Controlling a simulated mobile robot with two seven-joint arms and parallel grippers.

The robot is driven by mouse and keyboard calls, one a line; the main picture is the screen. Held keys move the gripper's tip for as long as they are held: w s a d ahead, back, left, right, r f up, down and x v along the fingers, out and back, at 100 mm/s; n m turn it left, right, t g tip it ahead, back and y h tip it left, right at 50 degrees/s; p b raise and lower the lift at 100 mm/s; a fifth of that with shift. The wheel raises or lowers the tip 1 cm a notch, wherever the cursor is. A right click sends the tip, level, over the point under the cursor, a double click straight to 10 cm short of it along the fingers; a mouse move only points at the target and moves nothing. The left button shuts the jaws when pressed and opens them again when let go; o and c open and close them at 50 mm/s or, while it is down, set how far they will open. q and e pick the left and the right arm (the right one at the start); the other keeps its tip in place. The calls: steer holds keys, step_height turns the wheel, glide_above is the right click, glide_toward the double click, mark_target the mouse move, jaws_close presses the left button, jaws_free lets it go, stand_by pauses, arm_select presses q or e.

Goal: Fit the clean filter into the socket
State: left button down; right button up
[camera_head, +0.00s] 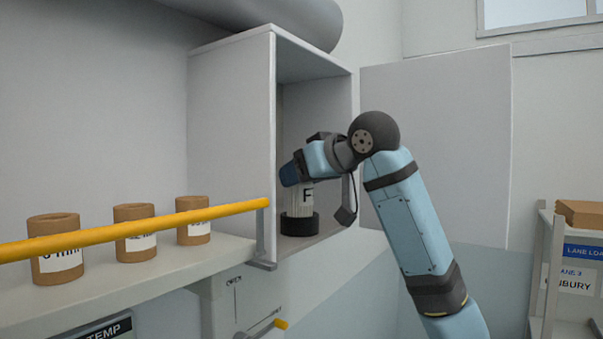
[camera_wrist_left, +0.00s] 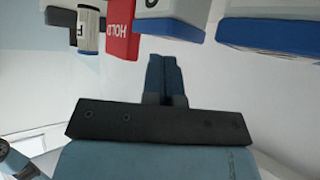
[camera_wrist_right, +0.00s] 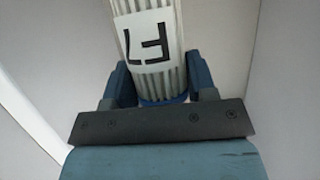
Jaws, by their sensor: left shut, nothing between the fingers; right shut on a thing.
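The clean filter (camera_head: 302,197), a pale ribbed cylinder marked F, stands upright inside the open cabinet. Its ribs and label also show in the right wrist view (camera_wrist_right: 150,50). The black round socket (camera_head: 299,224) is at its lower end on the cabinet floor; I cannot tell how deep the filter sits in it. My right gripper (camera_head: 291,175) is shut on the filter's blue-capped top end; both fingers flank it in the right wrist view (camera_wrist_right: 160,88). My left gripper (camera_wrist_left: 165,80) is shut and empty, out of the head view.
The cabinet's side wall (camera_head: 231,140) and open door (camera_head: 440,145) flank my right arm. The left wrist view shows a white F-marked cylinder (camera_wrist_left: 88,32), a red HOLD block (camera_wrist_left: 122,30) and white-and-blue boxes (camera_wrist_left: 170,22).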

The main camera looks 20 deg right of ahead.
arm_select(q)
steer(key=shift+f+b, duration=0.3)
steer(key=shift+f, duration=0.05)
arm_select(e)
steer(key=shift+f, duration=0.8)
steer(key=o, duration=1.1)
steer(key=shift+c, duration=0.2)
arm_select(q)
steer(key=r+p, duration=0.3)
steer(key=shift+s+a, duration=0.1)
steer(key=shift+a, duration=0.1)
steer(key=shift+d+f+n+p, duration=0.1)
steer(key=shift+f+n+p, duration=0.05)
steer(key=shift+n+p, duration=0.15)
steer(key=shift+s+f, duration=0.1)
steer(key=shift+f, duration=0.1)
steer(key=shift+w+r, duration=0.25)
steer(key=shift+w, duration=0.1)
arm_select(e)
steer(key=v, duration=1.3)
steer(key=shift+s+d, duration=0.15)
steer(key=shift+s, duration=0.15)
